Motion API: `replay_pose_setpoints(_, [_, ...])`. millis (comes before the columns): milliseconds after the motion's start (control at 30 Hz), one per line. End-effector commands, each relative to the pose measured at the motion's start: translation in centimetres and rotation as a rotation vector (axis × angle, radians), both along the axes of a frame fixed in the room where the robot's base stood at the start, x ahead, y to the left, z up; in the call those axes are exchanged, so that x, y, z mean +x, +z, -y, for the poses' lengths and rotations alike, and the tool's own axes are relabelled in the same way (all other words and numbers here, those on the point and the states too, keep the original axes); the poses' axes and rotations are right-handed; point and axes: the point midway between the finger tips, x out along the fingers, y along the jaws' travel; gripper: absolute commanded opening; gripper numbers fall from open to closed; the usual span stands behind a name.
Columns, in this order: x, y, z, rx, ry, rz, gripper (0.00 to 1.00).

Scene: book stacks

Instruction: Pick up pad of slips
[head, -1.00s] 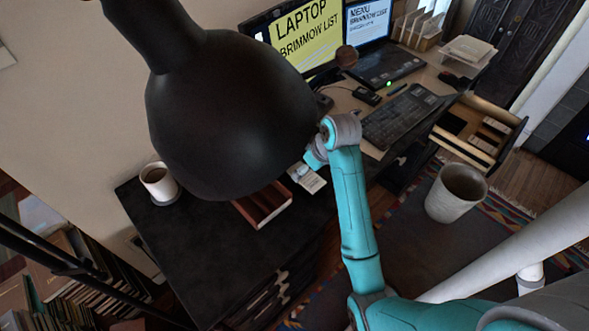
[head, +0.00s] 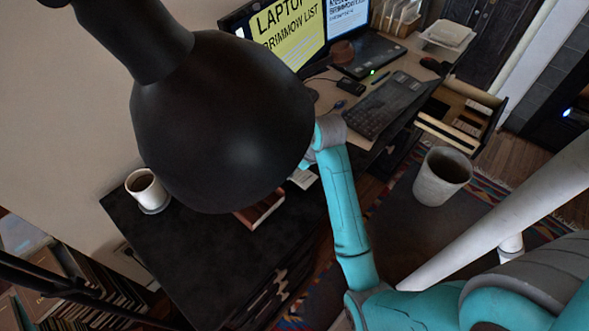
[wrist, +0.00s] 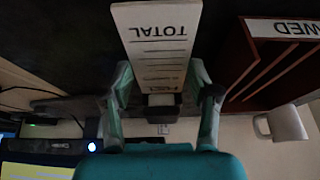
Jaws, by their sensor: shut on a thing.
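The pad of slips (wrist: 157,40) is a white block printed "TOTAL" with ruled lines, seen upside down in the wrist view. My gripper (wrist: 160,78) is shut on it, one finger at each side of its lower end. A small dark block (wrist: 161,101) shows between the fingers at that end. In the head view the pad (head: 304,179) is a small white patch beside the black lamp shade. There my gripper is mostly hidden behind the shade.
The large black lamp shade (head: 220,120) hangs close to my arm. A red-brown book or tray (head: 262,210) and a white mug (head: 147,188) are on the dark desk top (head: 190,255). A laptop (head: 368,53), keyboard (head: 385,105), open drawer (head: 462,120) and grey bin (head: 441,177) lie right.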

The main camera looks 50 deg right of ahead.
Motion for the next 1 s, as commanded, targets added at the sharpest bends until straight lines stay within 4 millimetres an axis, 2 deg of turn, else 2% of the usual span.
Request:
replay_pose_setpoints(167, [0.0, 0.2, 0.0, 0.001, 0.0, -0.001, 0.38])
replay_pose_setpoints(367, [0.1, 1.7, 0.0, -0.001, 0.001, 0.001, 0.39])
replay_pose_setpoints(667, [-5.4, 1.4, 0.2, 0.002, -0.004, -0.001, 0.39])
replay_pose_setpoints(1000, [-13.0, 1.4, 0.4, 0.001, -0.006, -0.002, 0.39])
